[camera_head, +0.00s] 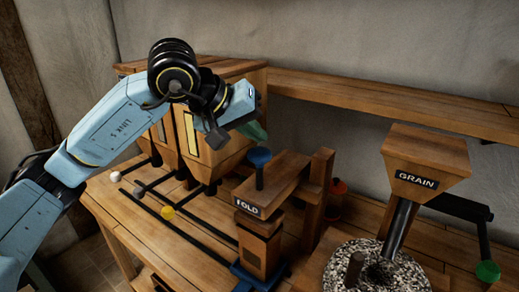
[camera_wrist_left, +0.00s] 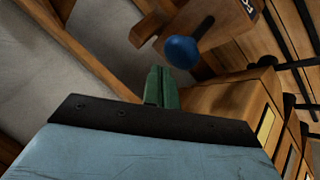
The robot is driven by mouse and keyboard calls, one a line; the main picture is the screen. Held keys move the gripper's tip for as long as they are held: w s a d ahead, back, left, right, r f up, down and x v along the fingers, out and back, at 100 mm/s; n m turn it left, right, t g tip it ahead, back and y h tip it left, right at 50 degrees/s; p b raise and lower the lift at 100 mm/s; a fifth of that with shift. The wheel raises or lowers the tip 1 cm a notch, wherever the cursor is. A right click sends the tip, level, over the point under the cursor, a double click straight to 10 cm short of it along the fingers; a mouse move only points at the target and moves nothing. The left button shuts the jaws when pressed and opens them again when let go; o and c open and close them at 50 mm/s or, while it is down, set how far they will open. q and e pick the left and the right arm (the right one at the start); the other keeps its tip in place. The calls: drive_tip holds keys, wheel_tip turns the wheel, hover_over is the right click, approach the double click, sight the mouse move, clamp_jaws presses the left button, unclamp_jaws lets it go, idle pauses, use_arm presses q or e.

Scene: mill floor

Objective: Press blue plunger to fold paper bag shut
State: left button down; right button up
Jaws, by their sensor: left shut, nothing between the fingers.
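The blue plunger (camera_head: 260,158) has a round knob on a dark stem and stands up from the wooden press marked FOLD (camera_head: 247,208). It also shows in the left wrist view (camera_wrist_left: 181,50), just past the fingertips. Below the press arm a brown block-like shape, which may be the paper bag (camera_head: 258,250), stands over a blue base (camera_head: 252,279); I cannot tell its top's state. My left gripper (camera_head: 253,132) has green fingers, shut and empty, behind and slightly above the knob in the head view, apart from it. In the left wrist view the fingers (camera_wrist_left: 158,86) are together. My right gripper is not in view.
Wooden hoppers (camera_head: 205,140) stand behind my left arm. Rods with coloured knobs, one yellow (camera_head: 168,212), lie left of the press. A GRAIN hopper (camera_head: 425,165) stands at right over a grain-filled container (camera_head: 400,268). A green knob (camera_head: 488,271) hangs at far right.

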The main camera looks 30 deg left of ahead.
sight(253, 154)
use_arm(q)
drive_tip(key=shift+f, duration=0.1)
idle(0.7)
drive_tip(key=shift+f+b, duration=0.35)
drive_tip(key=shift+b, duration=0.2)
drive_tip(key=shift+f+b, duration=0.3)
idle(0.4)
drive_tip(key=shift+f+b, duration=1.7)
drive_tip(key=shift+f, duration=0.1)
idle(1.1)
idle(0.3)
drive_tip(key=shift+r+p, duration=1.8)
drive_tip(key=shift+r, duration=0.75)
drive_tip(key=shift+r+p, duration=1.8)
drive_tip(key=shift+r, duration=0.75)
